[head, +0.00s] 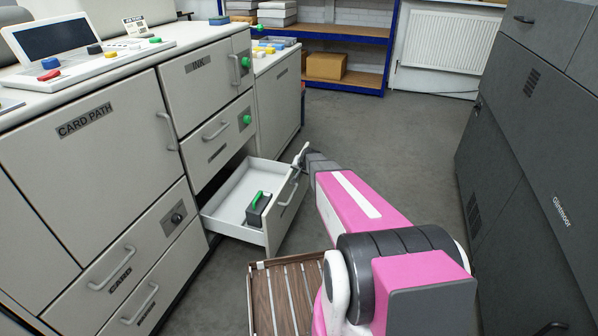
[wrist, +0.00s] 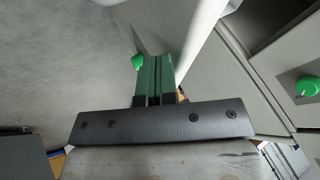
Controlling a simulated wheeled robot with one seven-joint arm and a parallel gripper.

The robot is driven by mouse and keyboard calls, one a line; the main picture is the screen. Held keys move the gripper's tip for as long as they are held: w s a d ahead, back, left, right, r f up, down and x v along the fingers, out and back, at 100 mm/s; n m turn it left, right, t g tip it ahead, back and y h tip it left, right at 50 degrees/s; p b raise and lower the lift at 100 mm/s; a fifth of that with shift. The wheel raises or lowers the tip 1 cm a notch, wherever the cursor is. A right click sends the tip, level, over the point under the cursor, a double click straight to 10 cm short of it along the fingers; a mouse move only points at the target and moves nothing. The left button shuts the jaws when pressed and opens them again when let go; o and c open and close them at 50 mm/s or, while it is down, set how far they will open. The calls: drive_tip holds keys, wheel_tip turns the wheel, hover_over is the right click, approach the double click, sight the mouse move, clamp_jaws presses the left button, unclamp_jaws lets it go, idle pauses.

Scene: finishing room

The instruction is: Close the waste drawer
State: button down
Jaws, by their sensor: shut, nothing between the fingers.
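The open drawer (head: 230,222) is pale grey and sticks out low from the cabinet row in the head view. It has a bar handle on its front, and a black box with a green handle (head: 258,205) sits inside. My arm reaches to the far end of the drawer front, and the gripper's fingers are mostly hidden there. In the wrist view my gripper (wrist: 157,62) shows green fingers pressed together with nothing between them. A pale panel edge (wrist: 203,40) runs close beside the fingertips. I cannot tell whether they touch it.
Cabinets with a card path door (head: 85,140) and green knobs (head: 246,62) line the left. A dark machine (head: 535,150) stands on the right. A slatted wooden tray (head: 290,300) is in front of the drawer. Grey floor (head: 395,130) is clear between, toward the blue shelving (head: 345,32).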

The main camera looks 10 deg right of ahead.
drive_tip(key=shift+a, duration=0.1)
drive_tip(key=w+a, duration=0.7)
drive_tip(key=a, duration=0.5)
drive_tip(key=w+a, duration=0.7)
drive_tip(key=a, duration=0.6)
drive_tip(key=shift+w, duration=0.25)
drive_tip(key=shift+r, duration=0.1)
drive_tip(key=v, duration=1)
drive_tip(key=s+f+m+y, duration=0.3)
drive_tip(key=s+m+y, duration=0.1)
drive_tip(key=s+m, duration=0.1)
drive_tip(key=s+f+m+y, duration=0.4)
drive_tip(key=s+m, duration=0.1)
drive_tip(key=s, duration=0.1)
drive_tip(key=s+f+m+y, duration=0.3)
drive_tip(key=s+m+y, duration=0.1)
drive_tip(key=s+m, duration=0.1)
drive_tip(key=shift+s+a+f+m, duration=0.2)
drive_tip(key=shift+m, duration=0.3)
drive_tip(key=w+a+m+t+y, duration=0.1)
drive_tip(key=w+a+m+t, duration=0.1)
drive_tip(key=w+a, duration=0.4)
drive_tip(key=a+m, duration=0.1)
drive_tip(key=a, duration=0.3)
drive_tip(key=shift+a+r, duration=0.15)
drive_tip(key=shift+r, duration=0.05)
